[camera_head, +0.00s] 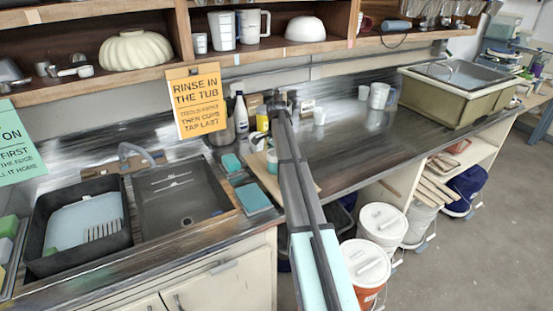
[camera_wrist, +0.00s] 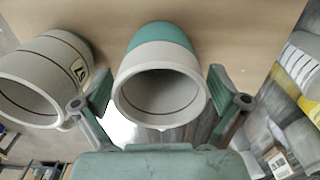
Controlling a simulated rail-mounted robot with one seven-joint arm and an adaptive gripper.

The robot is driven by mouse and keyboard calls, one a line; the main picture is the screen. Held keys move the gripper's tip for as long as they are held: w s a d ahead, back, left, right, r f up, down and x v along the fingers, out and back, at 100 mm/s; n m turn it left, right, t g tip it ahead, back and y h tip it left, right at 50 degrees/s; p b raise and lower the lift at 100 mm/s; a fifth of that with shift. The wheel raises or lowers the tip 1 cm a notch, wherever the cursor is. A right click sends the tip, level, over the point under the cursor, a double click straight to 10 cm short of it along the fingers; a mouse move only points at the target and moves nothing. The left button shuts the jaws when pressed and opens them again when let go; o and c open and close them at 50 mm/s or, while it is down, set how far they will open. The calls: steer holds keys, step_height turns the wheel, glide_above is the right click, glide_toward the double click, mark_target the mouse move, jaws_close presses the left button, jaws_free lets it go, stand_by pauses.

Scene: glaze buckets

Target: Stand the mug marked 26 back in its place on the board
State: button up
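In the wrist view a cream mug with a teal base (camera_wrist: 161,88) has its open mouth toward the camera, between the two fingers of my gripper (camera_wrist: 161,72). The fingers flank its sides closely; I cannot tell whether they press on it. No number shows on this mug. A second cream mug (camera_wrist: 40,78) with a dark line and a partly readable number label is beside it on the left. Behind both is the plain tan board (camera_wrist: 240,25). In the head view the board (camera_head: 265,172) lies on the counter, and my arm hides much of the gripper area.
An orange sign (camera_head: 197,100) hangs behind. Bottles (camera_head: 241,112) stand at the back. The counter (camera_head: 340,150) right of my arm is mostly clear, up to a large tub (camera_head: 440,98).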

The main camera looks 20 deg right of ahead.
step_height(320, 180, up, 12)
steer(key=b, duration=0.3)
steer(key=shift+r, duration=0.2)
stand_by(0.3)
